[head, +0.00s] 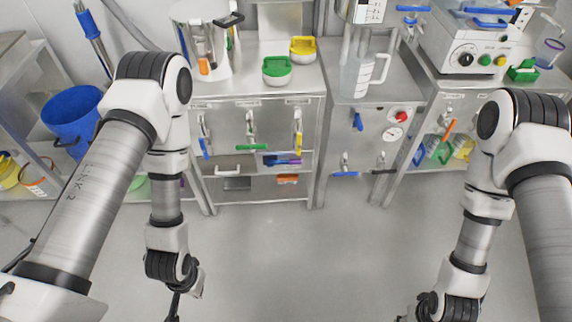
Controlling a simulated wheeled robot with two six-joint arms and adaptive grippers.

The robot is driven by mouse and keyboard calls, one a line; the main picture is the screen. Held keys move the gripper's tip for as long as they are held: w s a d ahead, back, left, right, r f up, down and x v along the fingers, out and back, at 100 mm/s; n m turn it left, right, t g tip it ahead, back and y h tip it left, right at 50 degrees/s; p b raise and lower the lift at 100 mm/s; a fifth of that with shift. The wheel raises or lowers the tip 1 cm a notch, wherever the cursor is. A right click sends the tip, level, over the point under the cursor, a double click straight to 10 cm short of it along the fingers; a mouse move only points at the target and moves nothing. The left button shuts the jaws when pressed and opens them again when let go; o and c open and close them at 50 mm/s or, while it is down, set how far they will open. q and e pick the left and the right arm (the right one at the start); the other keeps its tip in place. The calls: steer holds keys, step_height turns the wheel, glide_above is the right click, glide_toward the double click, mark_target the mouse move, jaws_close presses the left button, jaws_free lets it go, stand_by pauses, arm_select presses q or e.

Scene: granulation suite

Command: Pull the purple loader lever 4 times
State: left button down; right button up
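No lever that I can clearly identify as the purple loader lever shows in the head view. My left gripper (173,306) hangs low over the floor, cut by the bottom edge, well in front of the cabinet. My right gripper (402,318) barely shows at the bottom edge. Neither gripper's opening is visible.
The steel cabinets stand along the back wall, with open grey floor (300,260) before them. A blue bucket (72,112) stands at left. A white balance-like device (470,50) stands at right.

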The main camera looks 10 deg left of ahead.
stand_by(0.6)
jaws_close()
stand_by(1.1)
